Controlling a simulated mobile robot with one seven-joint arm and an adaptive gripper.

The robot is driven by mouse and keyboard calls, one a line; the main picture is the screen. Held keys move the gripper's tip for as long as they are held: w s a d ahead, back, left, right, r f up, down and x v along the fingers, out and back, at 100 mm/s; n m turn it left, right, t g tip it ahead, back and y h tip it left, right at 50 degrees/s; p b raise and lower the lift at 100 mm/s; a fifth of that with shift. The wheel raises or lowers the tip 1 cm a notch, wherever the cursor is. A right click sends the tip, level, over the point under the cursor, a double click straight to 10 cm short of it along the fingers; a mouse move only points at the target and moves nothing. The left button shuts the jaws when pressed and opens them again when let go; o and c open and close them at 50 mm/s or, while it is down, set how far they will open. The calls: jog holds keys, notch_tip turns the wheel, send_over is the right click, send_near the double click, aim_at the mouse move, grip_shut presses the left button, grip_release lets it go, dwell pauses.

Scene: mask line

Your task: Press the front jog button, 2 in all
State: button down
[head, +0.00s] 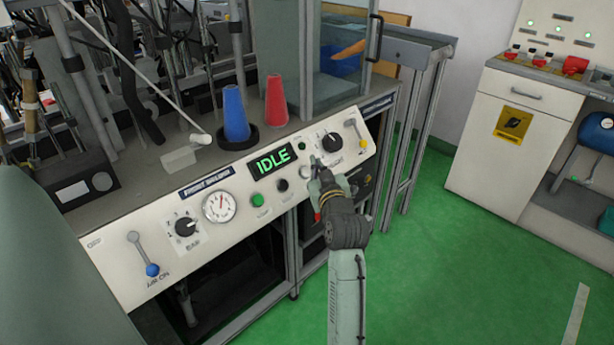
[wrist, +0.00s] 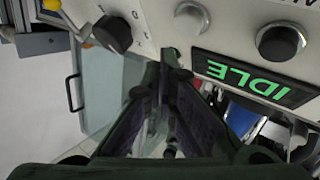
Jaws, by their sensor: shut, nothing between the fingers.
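The white control panel (head: 150,235) has a green-lit display reading IDLE (head: 273,161). Below the display sit a green button (head: 258,200), a black button (head: 282,185) and a pale button (head: 305,172). Their labels are too small to read, so I cannot tell which is the jog button. My gripper (head: 316,162) is shut and empty, just right of the pale button. In the wrist view my fingertips (wrist: 163,62) are between the display (wrist: 255,80) and a black knob (wrist: 112,33), close to the pale button (wrist: 192,18). Contact is not clear.
A selector knob (head: 332,142) and a yellow-tipped lever (head: 358,133) are right of my gripper. A gauge (head: 219,206) is further left. Blue (head: 236,115) and red (head: 276,102) cones stand behind the panel. Open green floor (head: 440,250) lies to the right.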

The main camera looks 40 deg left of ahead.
aim_at(310, 170)
jog(key=shift+a+f, duration=0.55)
jog(key=shift+a, duration=0.15)
jog(key=shift+f, duration=0.1)
dwell(0.9)
jog(key=shift+a+f+b, duration=0.15)
jog(key=shift+a+b, duration=0.15)
jog(key=shift+a+f, duration=0.35)
dwell(0.9)
jog(key=shift+r, duration=0.1)
jog(key=shift+d+r, duration=0.45)
jog(key=shift+d, duration=0.2)
jog(key=d+r+p, duration=0.1)
jog(key=d, duration=0.1)
jog(key=d+r+p, duration=0.1)
jog(key=r, duration=0.1)
jog(key=shift+s+d+r, duration=0.1)
jog(key=shift+s+d, duration=0.05)
jog(key=shift+d, duration=0.25)
